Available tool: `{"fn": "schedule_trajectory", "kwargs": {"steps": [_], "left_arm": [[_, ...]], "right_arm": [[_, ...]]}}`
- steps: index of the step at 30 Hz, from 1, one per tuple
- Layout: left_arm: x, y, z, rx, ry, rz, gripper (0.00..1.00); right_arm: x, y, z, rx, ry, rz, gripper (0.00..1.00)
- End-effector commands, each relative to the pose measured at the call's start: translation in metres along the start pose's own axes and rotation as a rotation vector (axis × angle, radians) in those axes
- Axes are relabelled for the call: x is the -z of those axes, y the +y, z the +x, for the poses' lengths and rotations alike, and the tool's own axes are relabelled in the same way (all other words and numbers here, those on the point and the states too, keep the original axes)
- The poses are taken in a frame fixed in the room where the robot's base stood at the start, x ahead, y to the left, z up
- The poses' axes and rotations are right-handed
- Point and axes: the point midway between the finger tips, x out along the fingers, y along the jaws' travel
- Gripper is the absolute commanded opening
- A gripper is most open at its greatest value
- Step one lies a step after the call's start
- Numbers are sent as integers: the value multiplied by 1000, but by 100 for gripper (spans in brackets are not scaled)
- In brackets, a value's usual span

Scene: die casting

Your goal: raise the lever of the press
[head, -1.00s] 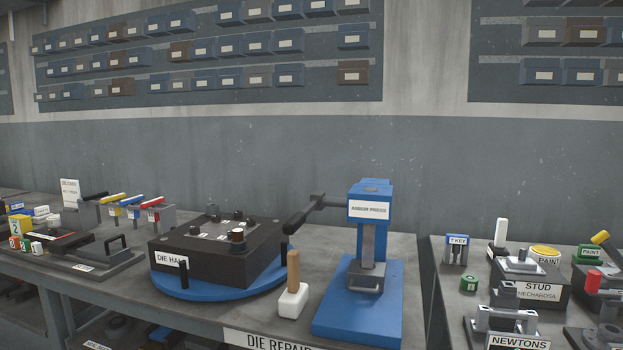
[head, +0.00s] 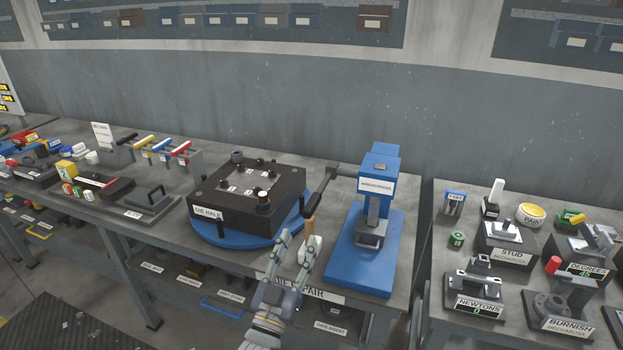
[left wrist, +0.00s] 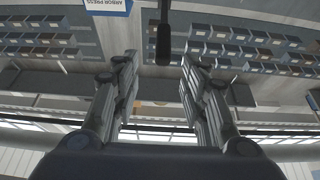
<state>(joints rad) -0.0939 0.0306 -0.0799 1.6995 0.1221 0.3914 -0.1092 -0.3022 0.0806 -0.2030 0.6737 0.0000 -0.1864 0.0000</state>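The blue arbor press (head: 372,215) stands on the bench right of the die half. Its dark lever (head: 321,190) sticks out to the left of the press head, with a thick grip at its end. My left gripper (head: 296,240) is open and empty at the bench's front edge, in front of and below the lever. In the left wrist view the lever (left wrist: 163,35) hangs between and beyond the two spread fingers (left wrist: 157,80), apart from them. The press label (left wrist: 107,4) shows at the top edge there. My right gripper is not in view.
A wooden-handled mallet (head: 309,243) stands close behind my left gripper, partly hidden by it. The dark die half (head: 240,196) sits on a blue turntable (head: 230,237) to the left. A second bench (head: 456,268) with labelled tools is at the right, past a gap.

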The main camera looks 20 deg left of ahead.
Motion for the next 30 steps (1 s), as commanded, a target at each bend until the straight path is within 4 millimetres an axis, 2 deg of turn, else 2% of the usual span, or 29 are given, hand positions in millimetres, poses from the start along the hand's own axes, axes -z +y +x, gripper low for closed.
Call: {"fn": "schedule_trajectory", "kwargs": {"steps": [1, 3, 6, 11, 21, 26, 30], "left_arm": [[5, -2, 5, 3, -12, 1, 40], [3, -3, 6, 6, -25, 2, 40], [1, -4, 10, 8, -31, 2, 40], [1, -4, 30, 8, -28, 2, 40], [0, -4, 92, 7, -28, 2, 40], [-2, -4, 108, 7, -29, 2, 40], [-3, -4, 113, 7, -30, 2, 40]], "right_arm": [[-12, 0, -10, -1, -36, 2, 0], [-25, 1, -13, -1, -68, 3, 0], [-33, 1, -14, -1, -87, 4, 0], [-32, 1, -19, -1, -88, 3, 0], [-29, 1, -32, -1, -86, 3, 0], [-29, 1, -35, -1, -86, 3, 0], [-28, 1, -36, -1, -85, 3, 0]]}}
